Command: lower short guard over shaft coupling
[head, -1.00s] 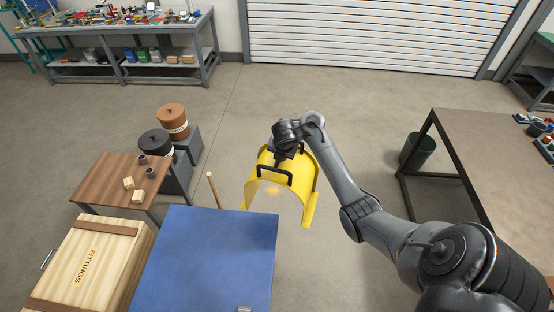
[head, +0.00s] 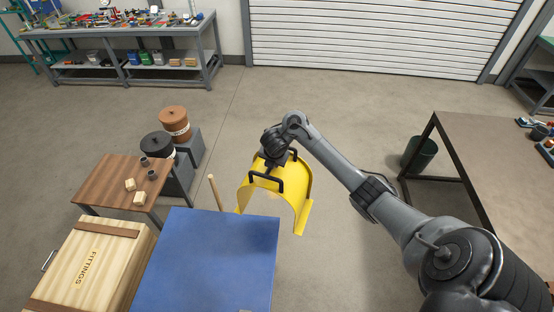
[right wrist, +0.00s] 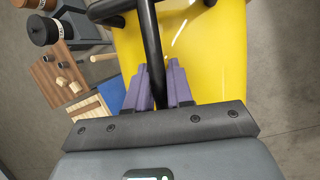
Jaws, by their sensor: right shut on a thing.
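The short guard (head: 287,196) is a yellow arched cover with two black handles on top. It hangs in the air just beyond the far right corner of a blue cabinet top in the head view. My right gripper (head: 273,170) is at the top of the guard. In the right wrist view its purple fingers (right wrist: 158,88) are shut around a black handle bar (right wrist: 153,50), with the guard's yellow surface (right wrist: 205,50) behind. My left gripper is not in view. I see no shaft coupling in either view.
The blue cabinet (head: 215,255) stands front centre, with a wooden rod (head: 214,190) beyond it. A wooden crate (head: 85,265) and a small brown table (head: 118,185) stand left. A large table (head: 495,160) is at right. Open floor lies behind the guard.

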